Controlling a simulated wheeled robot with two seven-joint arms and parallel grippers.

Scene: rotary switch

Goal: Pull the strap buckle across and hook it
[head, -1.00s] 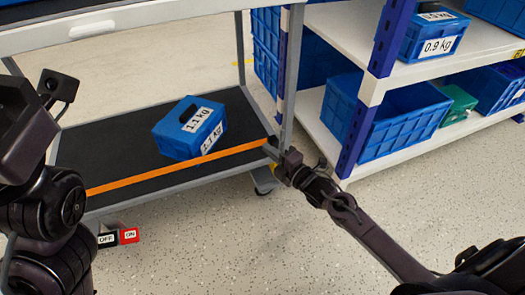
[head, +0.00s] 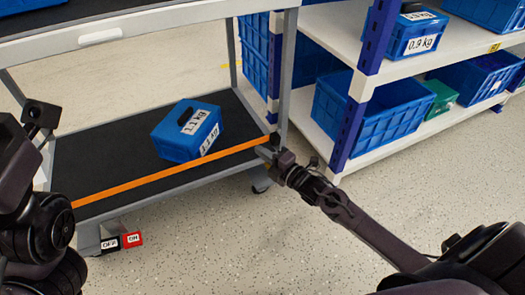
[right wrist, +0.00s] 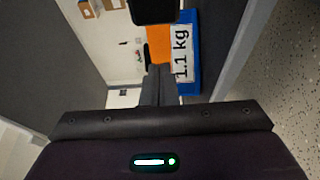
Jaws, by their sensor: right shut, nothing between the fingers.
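An orange strap (head: 160,178) runs straight across the open front of the cart's lower shelf, from the left side to the right front post (head: 284,85). It also shows in the right wrist view (right wrist: 159,44). A blue box (head: 186,131) labelled 1.1 kg sits on the shelf behind the strap. My right gripper (head: 263,153) is at the strap's right end by the post, just below it. Its fingers (right wrist: 156,84) are shut with nothing between them. The buckle and its hook are too small to make out. My left arm shows at the left, but its fingers are not seen.
The cart's upper shelf (head: 150,22) hangs above. A rack of blue crates (head: 365,110) stands to the right. The floor in front is clear.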

